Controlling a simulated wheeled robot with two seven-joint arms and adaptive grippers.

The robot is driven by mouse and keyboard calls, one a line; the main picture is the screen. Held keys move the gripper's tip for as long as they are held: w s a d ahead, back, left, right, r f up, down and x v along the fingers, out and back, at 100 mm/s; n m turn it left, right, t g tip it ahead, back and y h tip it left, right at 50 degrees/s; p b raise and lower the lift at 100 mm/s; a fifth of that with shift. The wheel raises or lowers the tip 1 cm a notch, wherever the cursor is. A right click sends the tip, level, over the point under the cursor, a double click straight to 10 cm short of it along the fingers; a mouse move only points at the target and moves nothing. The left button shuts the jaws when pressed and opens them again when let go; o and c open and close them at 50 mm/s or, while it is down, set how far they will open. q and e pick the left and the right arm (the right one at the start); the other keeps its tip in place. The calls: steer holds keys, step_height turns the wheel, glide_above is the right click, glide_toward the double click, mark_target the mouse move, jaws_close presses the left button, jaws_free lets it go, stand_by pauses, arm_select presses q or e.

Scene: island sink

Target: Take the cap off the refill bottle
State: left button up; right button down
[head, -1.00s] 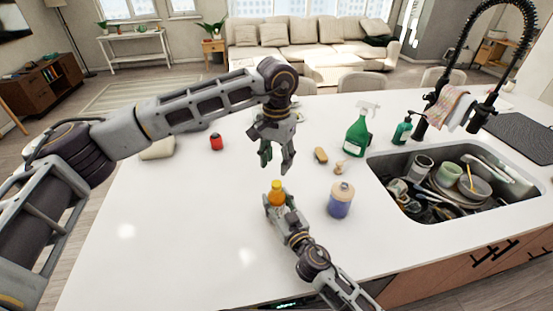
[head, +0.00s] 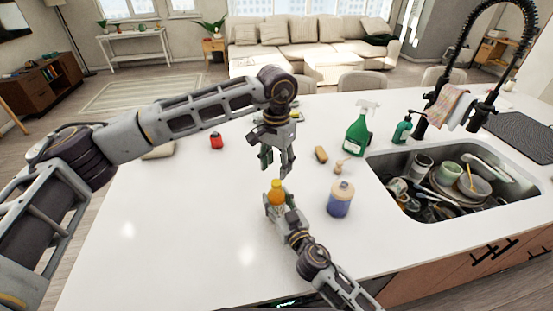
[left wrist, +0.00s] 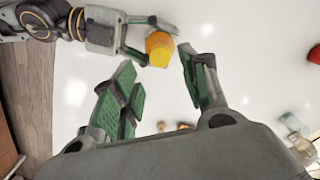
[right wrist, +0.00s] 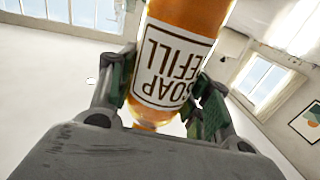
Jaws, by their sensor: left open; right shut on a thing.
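The refill bottle (head: 277,198) is amber, with a yellow-orange cap (head: 277,184) on top. It stands upright in my right gripper (head: 275,202), which is shut around its body. The right wrist view shows its "SOAP REFILL" label (right wrist: 173,66) between the fingers. My left gripper (head: 277,167) is open and empty, pointing down just above the cap. In the left wrist view the cap (left wrist: 159,56) lies beyond the open fingers, near the gap between their tips, with no contact visible.
Behind are a brush (head: 321,154), a green spray bottle (head: 357,135) and a teal soap dispenser (head: 402,129). The sink (head: 376,171) holds dishes. A red object (head: 216,141) stands left.

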mark_target(276, 182)
arm_select(q)
steer(key=shift+f, duration=3.1)
steer(key=shift+c, duration=0.4)
jaws_close()
steer(key=shift+n, duration=0.3)
